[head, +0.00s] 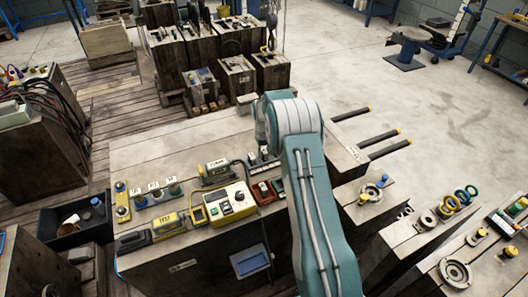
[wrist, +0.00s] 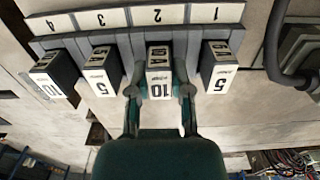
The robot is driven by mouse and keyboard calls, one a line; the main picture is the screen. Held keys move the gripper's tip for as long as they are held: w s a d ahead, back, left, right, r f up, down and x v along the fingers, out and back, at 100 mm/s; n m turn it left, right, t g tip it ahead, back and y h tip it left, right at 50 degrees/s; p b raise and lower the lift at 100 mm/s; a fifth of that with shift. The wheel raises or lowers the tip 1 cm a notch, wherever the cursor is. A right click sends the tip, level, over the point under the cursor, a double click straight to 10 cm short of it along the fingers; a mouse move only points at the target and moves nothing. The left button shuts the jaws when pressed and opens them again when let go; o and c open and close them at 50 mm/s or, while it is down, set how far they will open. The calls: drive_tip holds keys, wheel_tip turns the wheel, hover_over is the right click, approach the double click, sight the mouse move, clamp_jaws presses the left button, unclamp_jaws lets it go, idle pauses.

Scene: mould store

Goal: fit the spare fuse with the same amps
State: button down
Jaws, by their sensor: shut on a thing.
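In the wrist view, a grey rack (wrist: 126,40) holds a row of dark fuses with white labels. Its white number strip (wrist: 122,17) reads 1 to 4 upside down, from right to left. My gripper (wrist: 160,93) is shut on the fuse marked 10 (wrist: 158,60) by number 2, which is still in line with the row. Fuses marked 5 stand on either side, by number 1 (wrist: 219,68) and number 3 (wrist: 103,75). Another fuse marked 10 (wrist: 53,75) is by number 4. In the head view my arm hides most of the rack and the gripper.
In the head view, a yellow box (head: 230,204) with a dial and a red block (head: 263,192) are on the bench (head: 150,157), left of my arm. Small coloured parts stand at the bench's left. A dark cable (wrist: 285,50) runs near the rack in the wrist view.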

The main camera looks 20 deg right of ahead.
drive_tip(key=shift+f, duration=0.2)
drive_tip(key=shift+c, duration=2.3)
unclamp_jaws()
drive_tip(key=shift+r, duration=3.8)
drive_tip(key=shift+r, duration=0.1)
